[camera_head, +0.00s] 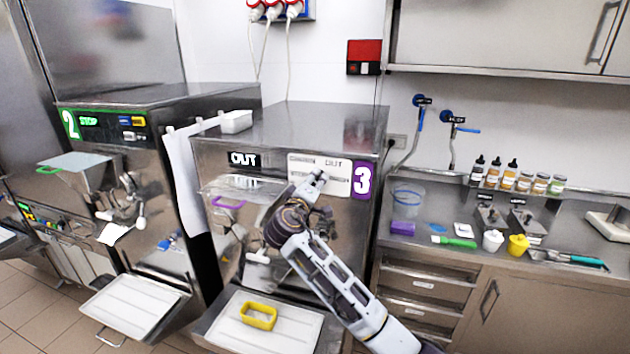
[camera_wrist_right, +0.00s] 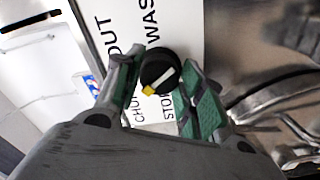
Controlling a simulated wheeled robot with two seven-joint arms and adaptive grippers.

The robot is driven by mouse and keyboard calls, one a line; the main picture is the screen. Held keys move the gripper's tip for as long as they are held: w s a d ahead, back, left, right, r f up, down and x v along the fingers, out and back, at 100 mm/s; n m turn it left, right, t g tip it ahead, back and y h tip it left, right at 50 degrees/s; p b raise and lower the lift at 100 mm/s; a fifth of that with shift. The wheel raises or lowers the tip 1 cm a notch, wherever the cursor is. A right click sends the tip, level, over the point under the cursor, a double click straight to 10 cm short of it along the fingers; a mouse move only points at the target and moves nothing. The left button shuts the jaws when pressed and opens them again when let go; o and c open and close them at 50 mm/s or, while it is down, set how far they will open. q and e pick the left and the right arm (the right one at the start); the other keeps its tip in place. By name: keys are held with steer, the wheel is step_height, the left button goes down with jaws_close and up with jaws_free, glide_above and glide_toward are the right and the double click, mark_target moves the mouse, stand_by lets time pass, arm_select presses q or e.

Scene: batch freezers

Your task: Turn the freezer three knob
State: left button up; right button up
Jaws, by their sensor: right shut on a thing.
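Freezer three (camera_head: 345,125) is the steel machine in the middle of the head view, marked with a purple 3 label (camera_head: 362,180). Its white control panel (camera_head: 335,185) is on the upper front. My right gripper (camera_head: 314,180) reaches up to this panel. In the right wrist view the black knob (camera_wrist_right: 158,70), with a white and yellow pointer, sits between the green-padded fingers of the gripper (camera_wrist_right: 162,75), which is shut on it. The printed words STOP, CHURN (partly hidden) and WASH show around the knob. In the head view my gripper hides the knob. My left gripper is not in view.
Freezer two (camera_head: 130,165) stands to the left. The counter (camera_head: 570,230) on the right holds bottles, cups and tools.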

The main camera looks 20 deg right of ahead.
steer(key=shift+n+p, duration=0.35)
steer(key=shift+n, duration=2.05)
steer(key=n, duration=0.6)
steer(key=shift+n, duration=0.3)
steer(key=o, duration=1)
steer(key=shift+a, duration=0.1)
steer(key=shift+v, duration=6)
steer(key=shift+f, duration=0.1)
